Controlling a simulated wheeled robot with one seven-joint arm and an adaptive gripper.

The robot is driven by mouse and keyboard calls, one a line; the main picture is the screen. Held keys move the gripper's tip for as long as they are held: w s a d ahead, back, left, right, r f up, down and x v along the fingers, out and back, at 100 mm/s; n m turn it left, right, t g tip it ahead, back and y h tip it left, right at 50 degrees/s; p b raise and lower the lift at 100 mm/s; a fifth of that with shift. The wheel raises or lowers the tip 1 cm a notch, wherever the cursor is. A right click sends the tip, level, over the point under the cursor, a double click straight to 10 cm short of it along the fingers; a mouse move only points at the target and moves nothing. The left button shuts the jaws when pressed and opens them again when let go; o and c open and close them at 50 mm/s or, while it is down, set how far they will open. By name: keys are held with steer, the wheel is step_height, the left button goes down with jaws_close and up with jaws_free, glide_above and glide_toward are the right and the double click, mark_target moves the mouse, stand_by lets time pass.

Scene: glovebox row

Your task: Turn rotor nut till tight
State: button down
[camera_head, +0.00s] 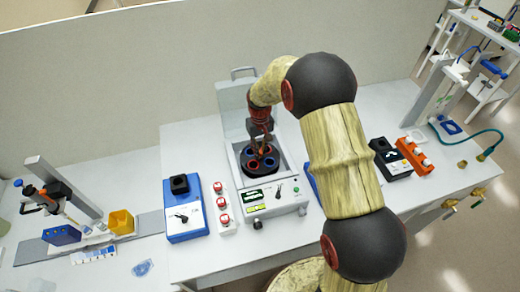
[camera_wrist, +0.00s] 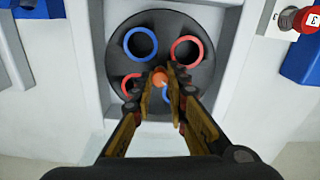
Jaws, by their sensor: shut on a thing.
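The rotor (camera_wrist: 193,68) is a dark disc with red-ringed and blue-ringed holes, set inside the open centrifuge (camera_head: 283,206). It also shows in the head view (camera_head: 270,164). The rotor nut (camera_wrist: 159,77) is an orange-red knob at the disc's middle. My gripper (camera_wrist: 164,78) points down at the rotor's centre, and its two fingers are closed on the nut. In the head view my gripper (camera_head: 262,150) is small and partly dark against the rotor. The lower holes are partly hidden by the fingers.
The raised lid (camera_head: 232,98) stands behind the rotor. A white strip with red-capped items (camera_head: 222,203) and a blue device (camera_head: 186,215) are to the left. A black device (camera_head: 390,159) and an orange rack (camera_head: 414,155) are to the right. My arm hides some of the bench.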

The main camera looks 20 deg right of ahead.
steer(key=shift+m, duration=3.4)
steer(key=shift+w+m+p, duration=0.1)
steer(key=shift+m+p, duration=0.2)
steer(key=shift+m, duration=1.6)
steer(key=c, duration=1.8)
jaws_free()
steer(key=shift+c, duration=0.2)
steer(key=shift+o, duration=0.5)
step_height(320, 180, up, 12)
